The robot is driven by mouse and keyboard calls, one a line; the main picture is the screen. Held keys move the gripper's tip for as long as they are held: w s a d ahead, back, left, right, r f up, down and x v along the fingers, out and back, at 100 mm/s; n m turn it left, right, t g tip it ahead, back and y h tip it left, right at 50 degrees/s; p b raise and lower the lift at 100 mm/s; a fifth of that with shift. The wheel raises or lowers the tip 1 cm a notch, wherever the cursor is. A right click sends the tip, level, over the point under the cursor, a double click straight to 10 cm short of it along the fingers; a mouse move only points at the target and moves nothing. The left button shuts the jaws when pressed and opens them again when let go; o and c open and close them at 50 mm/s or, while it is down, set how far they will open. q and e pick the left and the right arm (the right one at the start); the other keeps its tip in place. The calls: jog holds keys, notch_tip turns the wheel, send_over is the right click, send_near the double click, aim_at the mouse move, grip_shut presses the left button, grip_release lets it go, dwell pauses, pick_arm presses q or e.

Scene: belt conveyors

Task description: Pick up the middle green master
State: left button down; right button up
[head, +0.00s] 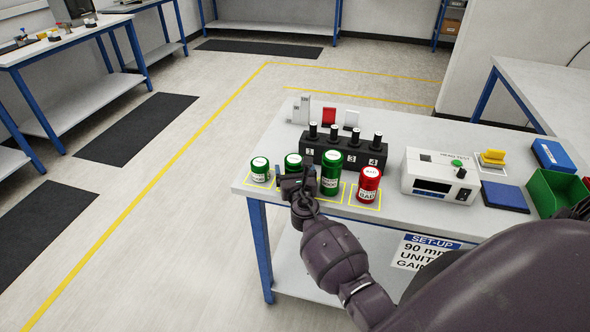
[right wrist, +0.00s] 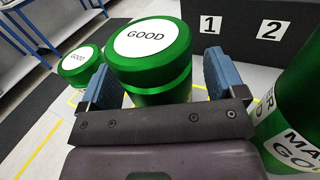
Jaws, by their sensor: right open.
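The middle green master (head: 293,160) is a green cylinder with a white top, standing on the table between a shorter green master (head: 260,170) and a taller one (head: 331,173). In the right wrist view the middle green master (right wrist: 148,62) reads GOOD on top and stands upright between the blue finger pads. My right gripper (head: 294,182) is open, with one finger on each side of it; contact cannot be told. The gripper hides its lower front in the head view. My left gripper is not in view.
A red master (head: 369,185) stands right of the tall green one. A black numbered block (head: 343,152) with several black-handled pieces is close behind. A white tester (head: 439,176) and a green bin (head: 556,192) are farther right. The table's left edge is near the short green master.

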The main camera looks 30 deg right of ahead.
jog(key=c, duration=1)
jog(key=shift+c, duration=1.1)
jog(key=shift+r, duration=0.1)
